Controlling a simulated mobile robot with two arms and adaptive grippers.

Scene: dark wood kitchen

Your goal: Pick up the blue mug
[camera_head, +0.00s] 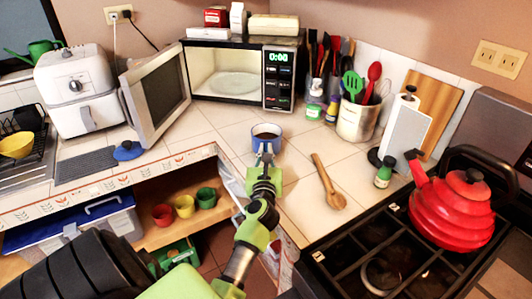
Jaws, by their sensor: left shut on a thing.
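The blue mug (277,139) stands upright on the tiled counter in front of the open microwave, with dark contents showing inside its rim. My left gripper (264,158) is at the mug's near side, its fingers shut on it. The gripper hides the lower front of the mug. I cannot tell whether the mug's base touches the counter. My right gripper is not in view.
The microwave (230,84) has its door (157,92) swung open to the left. A blue lid (127,150) lies left. A wooden spoon (328,182) lies right of the mug. A red kettle (452,209) is on the stove. Counter tiles around the mug are clear.

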